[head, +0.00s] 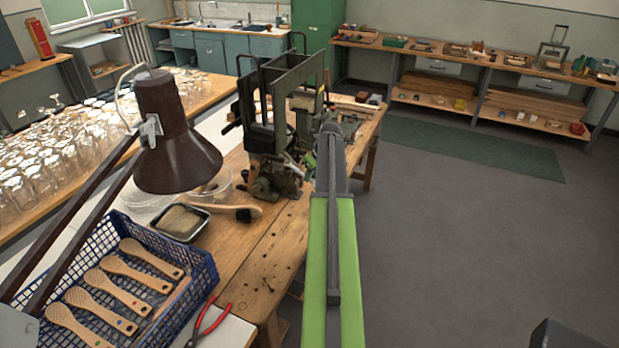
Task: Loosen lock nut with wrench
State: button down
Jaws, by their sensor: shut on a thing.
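The tufting machine (290,82), dark green with upright frames and a geared base, stands on the wooden bench. My green and dark grey arm reaches forward to the right side of this machine. My gripper (311,159) is mostly hidden by the arm and the machine, close against the machine's lower right part. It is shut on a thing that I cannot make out. I cannot pick out the lock nut or the wrench at this size.
A brown desk lamp (177,140) rises at left. A blue crate (205,262) holds several wooden brush backs. A black tray (196,235), a brush (235,210) and red pliers (209,325) lie nearby. Many glass jars (60,150) stand at left.

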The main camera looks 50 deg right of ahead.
jog(key=shift+f+b, duration=1.1)
dwell(1.1)
jog(key=shift+d, duration=0.1)
jog(key=shift+s+d+n, duration=0.1)
jog(key=shift+d+n, duration=0.5)
jog(key=shift+d, duration=0.1)
